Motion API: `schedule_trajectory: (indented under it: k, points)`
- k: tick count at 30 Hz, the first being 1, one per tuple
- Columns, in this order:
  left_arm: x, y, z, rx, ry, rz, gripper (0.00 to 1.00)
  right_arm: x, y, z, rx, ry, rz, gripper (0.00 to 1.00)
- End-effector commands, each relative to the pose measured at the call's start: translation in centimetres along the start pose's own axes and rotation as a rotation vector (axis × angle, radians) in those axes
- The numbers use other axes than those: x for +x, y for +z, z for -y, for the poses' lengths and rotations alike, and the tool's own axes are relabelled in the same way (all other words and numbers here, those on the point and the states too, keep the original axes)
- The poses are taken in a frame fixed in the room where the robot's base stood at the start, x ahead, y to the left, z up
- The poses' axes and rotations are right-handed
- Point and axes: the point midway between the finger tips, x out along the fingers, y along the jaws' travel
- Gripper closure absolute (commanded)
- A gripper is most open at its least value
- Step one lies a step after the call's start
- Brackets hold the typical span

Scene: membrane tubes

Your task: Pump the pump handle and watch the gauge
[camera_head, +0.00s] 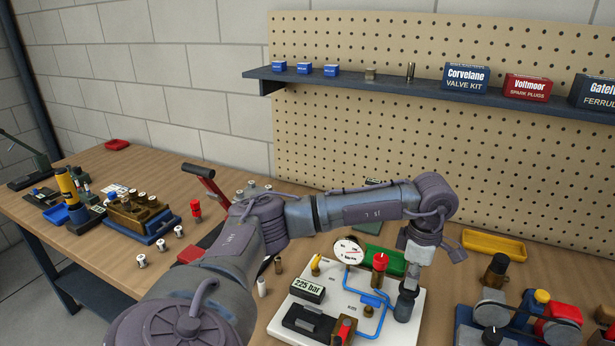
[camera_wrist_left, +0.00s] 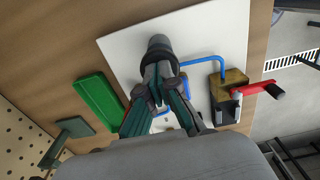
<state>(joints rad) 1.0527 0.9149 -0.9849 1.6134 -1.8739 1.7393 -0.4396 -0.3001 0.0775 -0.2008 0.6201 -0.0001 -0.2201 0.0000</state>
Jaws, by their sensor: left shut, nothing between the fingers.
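A white board (camera_head: 415,330) lies on the bench and carries a round white gauge (camera_head: 348,250), a blue pipe (camera_head: 365,297) and a dark cylinder (camera_head: 405,304). The gauge's needle is too small to read exactly. A brass block with a red pump handle (camera_head: 345,328) sits at the board's front; the red handle also shows in the left wrist view (camera_wrist_left: 258,88), sticking out past the board. My left gripper (camera_head: 412,278) points down over the dark cylinder. In the wrist view its fingers (camera_wrist_left: 164,76) are together, empty, overlapping the cylinder (camera_wrist_left: 160,48); contact is unclear.
A sign reading "225 bar" (camera_head: 307,289) and a red-topped valve (camera_head: 379,266) stand on the board. A green tray (camera_head: 385,260) lies behind it. A motor assembly (camera_head: 520,315) is at the right. Brass pieces in a wooden holder (camera_head: 135,212) are at the left.

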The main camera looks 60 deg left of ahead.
Motion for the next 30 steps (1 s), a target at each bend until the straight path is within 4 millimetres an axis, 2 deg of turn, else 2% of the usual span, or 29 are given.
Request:
schedule_trajectory:
  k: [15,30]
  points:
    - [-4.8,0.0,0.0,0.0,0.001,0.0,1.0,-3.0,-0.2,-0.2,0.0,0.002,0.0,0.6]
    - [-4.8,0.0,0.0,0.0,0.002,0.001,1.0,-2.9,-0.2,-0.4,-0.001,0.004,0.001,0.6]
